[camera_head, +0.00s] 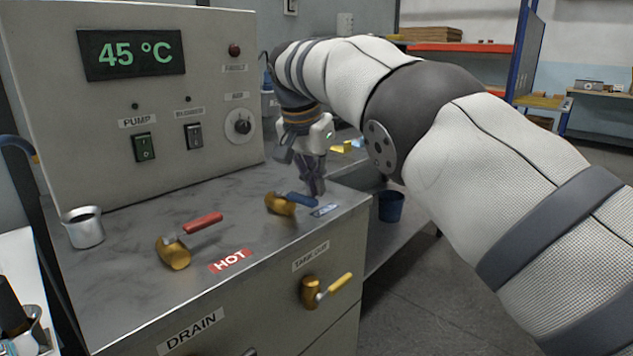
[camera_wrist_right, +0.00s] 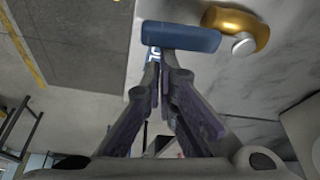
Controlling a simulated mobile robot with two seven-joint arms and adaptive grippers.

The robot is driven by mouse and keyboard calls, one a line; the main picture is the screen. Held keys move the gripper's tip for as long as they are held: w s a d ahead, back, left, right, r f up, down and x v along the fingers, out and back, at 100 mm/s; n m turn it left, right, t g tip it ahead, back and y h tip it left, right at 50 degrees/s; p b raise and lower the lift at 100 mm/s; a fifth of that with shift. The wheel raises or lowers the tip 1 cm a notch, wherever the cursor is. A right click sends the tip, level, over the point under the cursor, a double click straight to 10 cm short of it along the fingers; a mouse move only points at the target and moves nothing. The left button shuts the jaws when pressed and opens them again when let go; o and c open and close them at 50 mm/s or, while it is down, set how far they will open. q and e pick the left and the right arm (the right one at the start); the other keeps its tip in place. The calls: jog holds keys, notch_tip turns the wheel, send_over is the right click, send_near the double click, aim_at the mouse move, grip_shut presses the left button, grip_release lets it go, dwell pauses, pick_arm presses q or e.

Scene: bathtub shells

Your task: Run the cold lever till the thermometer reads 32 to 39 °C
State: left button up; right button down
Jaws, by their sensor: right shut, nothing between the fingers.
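The thermometer display (camera_head: 131,54) reads 45 °C in green on the grey panel. The cold lever (camera_head: 301,199) has a blue handle on a brass valve body (camera_head: 279,204), near the right end of the metal counter. My right gripper (camera_head: 316,190) is shut and empty, pointing down right beside the blue handle's end. In the right wrist view the blue handle (camera_wrist_right: 182,37) lies just beyond the shut fingertips (camera_wrist_right: 160,58); I cannot tell whether they touch. The hot lever (camera_head: 203,222) has a red handle, left of the cold one. My left gripper is not in view.
A metal cup (camera_head: 84,229) stands at the counter's left. A yellow-handled tank valve (camera_head: 334,286) sticks out of the front face. Pump (camera_head: 144,147) and second (camera_head: 194,136) switches sit on the panel. A dark blue bucket (camera_head: 391,206) stands right of the counter.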

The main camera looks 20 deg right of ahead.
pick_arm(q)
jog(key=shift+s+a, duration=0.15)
pick_arm(e)
jog(key=shift+s+a, duration=0.2)
jog(key=shift+s, duration=0.1)
dwell(0.4)
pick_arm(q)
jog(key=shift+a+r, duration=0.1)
